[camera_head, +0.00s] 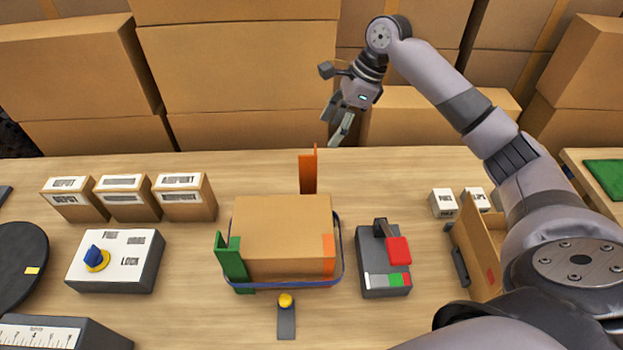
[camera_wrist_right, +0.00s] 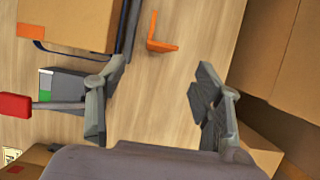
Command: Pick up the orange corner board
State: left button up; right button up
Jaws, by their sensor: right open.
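The orange corner board (camera_head: 308,172) stands upright on the table behind the cardboard box (camera_head: 283,225). In the right wrist view it shows as an orange L shape (camera_wrist_right: 164,46) on the wood. My right gripper (camera_head: 341,127) is above the table's back edge, to the right of and higher than the board. In the right wrist view its fingers (camera_wrist_right: 152,105) are spread with nothing between them, and the board lies beyond them. My left gripper is in neither view.
A green corner board (camera_head: 232,262) and a blue strap (camera_head: 338,262) are at the box. A device with a red handle (camera_head: 398,250) stands right of the box. Small cartons (camera_head: 186,198) are left. Large boxes (camera_head: 237,70) are stacked behind the table.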

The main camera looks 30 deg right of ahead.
aim_at(316, 154)
jog(key=p+x, duration=0.2)
jog(key=x, duration=0.7)
jog(key=shift+w+a+f, duration=0.15)
jog(key=shift+w+f, duration=0.05)
jog(key=shift+f, duration=0.1)
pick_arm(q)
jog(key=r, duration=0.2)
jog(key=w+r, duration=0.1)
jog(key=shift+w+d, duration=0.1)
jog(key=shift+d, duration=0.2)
pick_arm(e)
jog(key=shift+c, duration=0.6)
jog(key=shift+c, duration=0.6)
jog(key=c, duration=1.1)
